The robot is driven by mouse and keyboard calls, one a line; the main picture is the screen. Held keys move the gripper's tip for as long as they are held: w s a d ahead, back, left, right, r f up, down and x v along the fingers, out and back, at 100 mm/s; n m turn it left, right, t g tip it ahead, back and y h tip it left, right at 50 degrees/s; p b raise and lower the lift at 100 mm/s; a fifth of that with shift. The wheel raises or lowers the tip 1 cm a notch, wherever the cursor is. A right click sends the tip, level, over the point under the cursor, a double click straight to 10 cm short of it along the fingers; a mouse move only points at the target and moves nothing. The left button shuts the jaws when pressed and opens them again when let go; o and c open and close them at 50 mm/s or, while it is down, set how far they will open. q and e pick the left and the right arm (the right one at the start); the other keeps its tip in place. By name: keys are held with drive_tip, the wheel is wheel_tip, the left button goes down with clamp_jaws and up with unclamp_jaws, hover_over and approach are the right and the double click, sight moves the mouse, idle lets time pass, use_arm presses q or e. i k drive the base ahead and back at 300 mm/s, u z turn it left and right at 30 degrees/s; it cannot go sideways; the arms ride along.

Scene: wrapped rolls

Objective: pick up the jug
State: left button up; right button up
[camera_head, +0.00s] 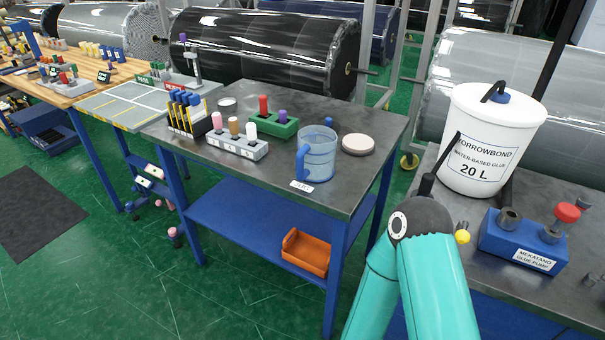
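The jug (320,154) is a translucent blue cup-shaped vessel with a blue handle (301,164) on its left side. It stands upright on the dark grey top of the middle table (243,179), near the front right corner. A white label (301,187) lies just in front of it. No gripper is seen at the jug. A teal arm of mine, bent at a dark grey joint, rises from the bottom edge right of the jug and stays apart from it. Neither gripper can be made out in the view.
Left of the jug are a grey holder (237,145) with bottles, a green holder (273,126) and a marker rack (186,117). A pale round disc (358,145) lies to its right. A white glue bucket (488,140) and blue pump block (522,243) stand on the right table.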

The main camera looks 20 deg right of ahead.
sight(315, 157)
drive_tip(key=z, duration=0.2)
drive_tip(key=i, duration=0.85)
drive_tip(key=u, duration=0.1)
